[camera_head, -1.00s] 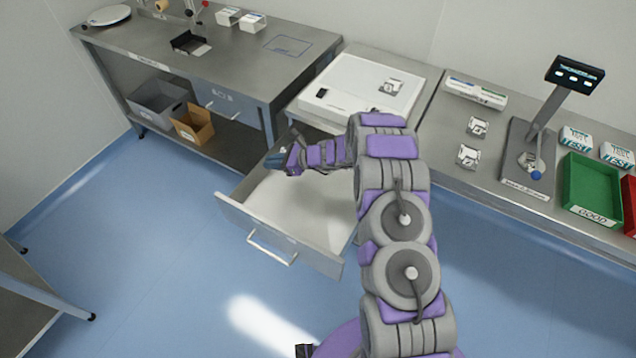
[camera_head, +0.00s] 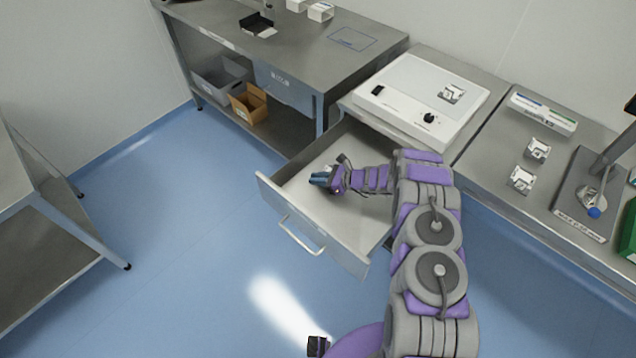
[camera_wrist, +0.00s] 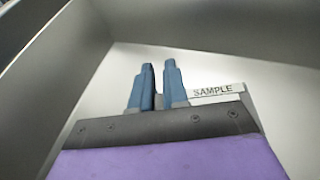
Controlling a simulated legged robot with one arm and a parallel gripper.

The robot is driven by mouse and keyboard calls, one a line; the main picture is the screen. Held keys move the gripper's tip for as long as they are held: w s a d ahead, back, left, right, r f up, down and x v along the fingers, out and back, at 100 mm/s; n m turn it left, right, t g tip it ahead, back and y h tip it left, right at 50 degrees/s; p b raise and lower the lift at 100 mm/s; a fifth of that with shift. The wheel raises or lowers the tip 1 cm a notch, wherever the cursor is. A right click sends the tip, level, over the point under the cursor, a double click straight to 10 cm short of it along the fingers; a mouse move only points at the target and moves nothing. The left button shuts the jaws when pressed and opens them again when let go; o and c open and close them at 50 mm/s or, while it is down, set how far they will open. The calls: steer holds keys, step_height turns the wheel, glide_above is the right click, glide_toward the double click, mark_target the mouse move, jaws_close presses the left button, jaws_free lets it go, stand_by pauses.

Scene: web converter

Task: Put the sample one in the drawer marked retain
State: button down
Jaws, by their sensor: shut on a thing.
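My gripper (camera_head: 320,179) is inside the outline of an open grey drawer (camera_head: 298,226), towards its left side. The drawer is pulled out from under the counter with the white device. In the wrist view, my blue fingers (camera_wrist: 157,85) stand close together with a narrow gap. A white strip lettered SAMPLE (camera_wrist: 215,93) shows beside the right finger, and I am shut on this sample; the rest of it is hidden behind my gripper. The wrist view shows the drawer's pale floor and grey walls. I cannot see a label on the drawer front.
A white light-box-like device (camera_head: 415,100) stands on the counter above the drawer, with a small white packet (camera_head: 450,95) on it. Two similar packets (camera_head: 537,149) lie on the right counter. A workbench (camera_head: 300,60) stands at the back left. The blue floor before the drawer is clear.

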steer(key=shift+f, duration=0.85)
steer(key=shift+a+f, duration=0.2)
steer(key=shift+f, duration=0.05)
steer(key=shift+a, duration=0.55)
steer(key=c, duration=1.6)
jaws_free()
steer(key=o, duration=0.5)
steer(key=shift+d, duration=0.5)
steer(key=shift+a+r, duration=0.1)
steer(key=shift+s+d+r, duration=0.15)
steer(key=shift+d+r, duration=0.1)
steer(key=shift+d, duration=0.15)
steer(key=p+v, duration=0.1)
steer(key=v, duration=0.9)
steer(key=shift+s+d+r, duration=0.1)
steer(key=shift+d+r, duration=0.1)
steer(key=shift+d, duration=0.15)
